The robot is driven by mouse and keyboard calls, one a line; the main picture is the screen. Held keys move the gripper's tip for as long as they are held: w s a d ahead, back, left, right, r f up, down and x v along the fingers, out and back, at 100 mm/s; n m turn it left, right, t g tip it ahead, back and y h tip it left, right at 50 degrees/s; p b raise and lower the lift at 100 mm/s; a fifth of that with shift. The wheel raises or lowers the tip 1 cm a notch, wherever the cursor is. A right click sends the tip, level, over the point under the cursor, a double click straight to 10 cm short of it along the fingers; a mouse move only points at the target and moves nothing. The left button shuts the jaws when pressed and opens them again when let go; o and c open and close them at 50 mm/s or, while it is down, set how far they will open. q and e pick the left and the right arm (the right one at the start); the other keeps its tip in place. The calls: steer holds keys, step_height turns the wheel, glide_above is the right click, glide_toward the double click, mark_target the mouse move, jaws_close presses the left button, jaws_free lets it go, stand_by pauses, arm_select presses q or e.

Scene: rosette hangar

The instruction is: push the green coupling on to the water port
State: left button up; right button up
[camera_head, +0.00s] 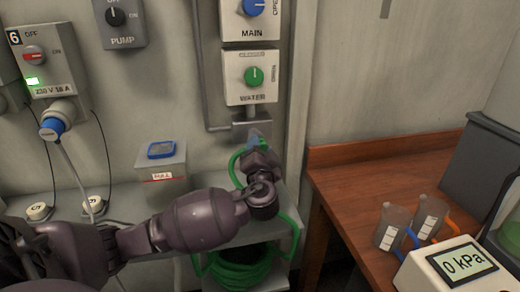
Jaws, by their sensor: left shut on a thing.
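The water box (251,77), with a green knob, is mounted on the wall panel, and the grey water port fitting (252,124) is below it. My left gripper (256,146) is right under this fitting, pointing up and shut. The green hose (235,165) loops up to the gripper from the left. The green coupling at its end is largely hidden by my fingers. I cannot tell whether the coupling touches the port. My right gripper is not in view.
A grey shelf (122,208) runs below the panel, with a coil of green hose (240,268) beneath it. A wooden bench (345,190) at right holds cups (394,228) and a pressure display (466,264).

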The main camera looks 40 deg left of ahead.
arm_select(q)
steer(key=shift+w+a, duration=0.3)
steer(key=shift+a, duration=0.05)
steer(key=o, duration=1)
steer(key=shift+c, duration=0.2)
steer(key=v, duration=1.1)
